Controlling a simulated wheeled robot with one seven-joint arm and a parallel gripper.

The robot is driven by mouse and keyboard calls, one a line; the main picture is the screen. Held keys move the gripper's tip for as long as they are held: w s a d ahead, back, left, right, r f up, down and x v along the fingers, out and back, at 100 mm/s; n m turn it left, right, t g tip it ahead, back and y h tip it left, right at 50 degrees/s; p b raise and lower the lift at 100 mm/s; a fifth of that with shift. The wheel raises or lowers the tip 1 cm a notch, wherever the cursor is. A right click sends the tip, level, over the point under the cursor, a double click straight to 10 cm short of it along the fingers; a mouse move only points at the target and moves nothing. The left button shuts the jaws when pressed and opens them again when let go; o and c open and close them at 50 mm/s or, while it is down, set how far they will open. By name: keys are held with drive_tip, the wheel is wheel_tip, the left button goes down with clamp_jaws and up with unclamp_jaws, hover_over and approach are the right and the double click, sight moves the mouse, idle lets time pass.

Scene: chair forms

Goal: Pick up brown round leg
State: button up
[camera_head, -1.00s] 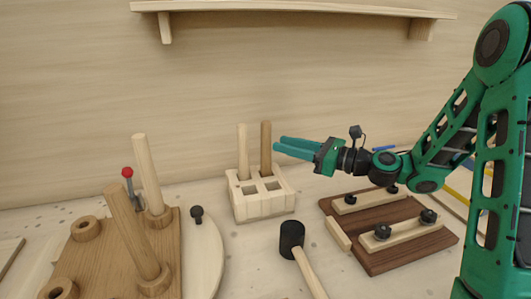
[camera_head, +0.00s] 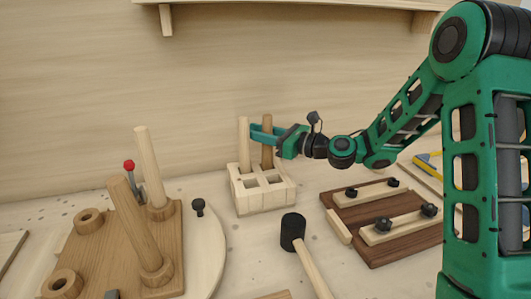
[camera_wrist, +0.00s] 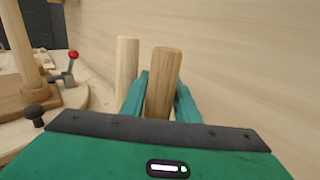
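The brown round leg (camera_head: 267,154) stands upright in a back slot of the pale wooden holder (camera_head: 262,204). A lighter leg (camera_head: 244,143) stands in the slot to its left. My gripper (camera_head: 258,134) is at the upper part of the brown leg, coming from the right. In the wrist view the brown leg (camera_wrist: 163,82) is between my two open fingers, one on each side. A gap shows at the right finger; contact at the left finger is unclear. The lighter leg (camera_wrist: 126,68) is just beyond the left finger.
A brown seat board (camera_head: 88,250) with two upright legs and ring sockets lies at the left. A black-headed mallet (camera_head: 293,232) lies in front of the holder. A clamp fixture (camera_head: 378,222) is at the right. A wall stands close behind and a shelf (camera_head: 300,5) is above.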

clamp_jaws()
